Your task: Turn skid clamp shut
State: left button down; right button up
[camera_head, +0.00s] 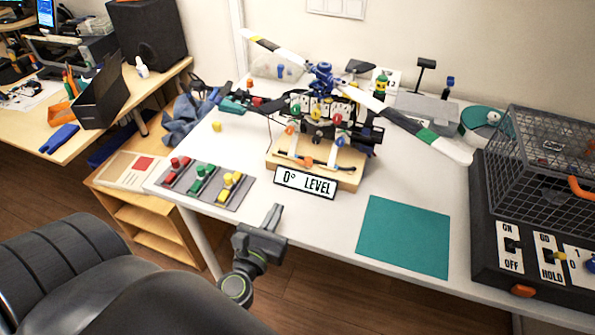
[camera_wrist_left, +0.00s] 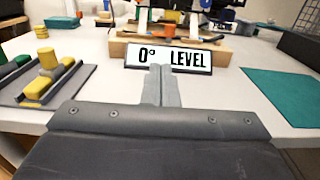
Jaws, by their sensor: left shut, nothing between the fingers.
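A model helicopter rotor rig (camera_head: 322,108) stands on a wooden base (camera_head: 345,180) on the white table. A dark bar with an orange piece (camera_head: 308,162), which looks like the skid clamp, lies along the front of the base. Whether it is open or shut is too small to tell. A "0° LEVEL" sign (camera_head: 305,182) stands at the base's front edge. It also shows in the left wrist view (camera_wrist_left: 190,57). My left gripper (camera_head: 276,213) is shut and empty at the table's front edge, in front of the sign and apart from it. My right gripper is out of view.
A grey tray (camera_head: 190,191) with red, green and yellow pieces lies left of the sign. A teal mat (camera_head: 404,237) lies to the right. A wire cage (camera_head: 545,160) and a black switch panel (camera_head: 485,225) stand at the far right.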

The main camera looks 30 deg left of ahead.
aim_at(291, 172)
pick_arm(q)
jog(key=shift+w+r, duration=0.1)
jog(key=shift+w, duration=0.2)
jog(key=p+x, duration=0.3)
jog(key=x, duration=0.9)
jog(key=shift+w+p, duration=0.1)
jog(key=shift+p, duration=0.2)
jog(key=shift+w+a, duration=0.15)
jog(key=shift+w, duration=0.45)
jog(key=shift+a, duration=0.15)
jog(key=shift+w+a, duration=0.15)
jog(key=shift+a, duration=0.2)
jog(key=shift+w+a, duration=0.2)
jog(key=shift+a, duration=0.15)
jog(key=shift+w+a, duration=0.15)
jog(key=shift+a, duration=0.05)
jog(key=shift+a, duration=0.1)
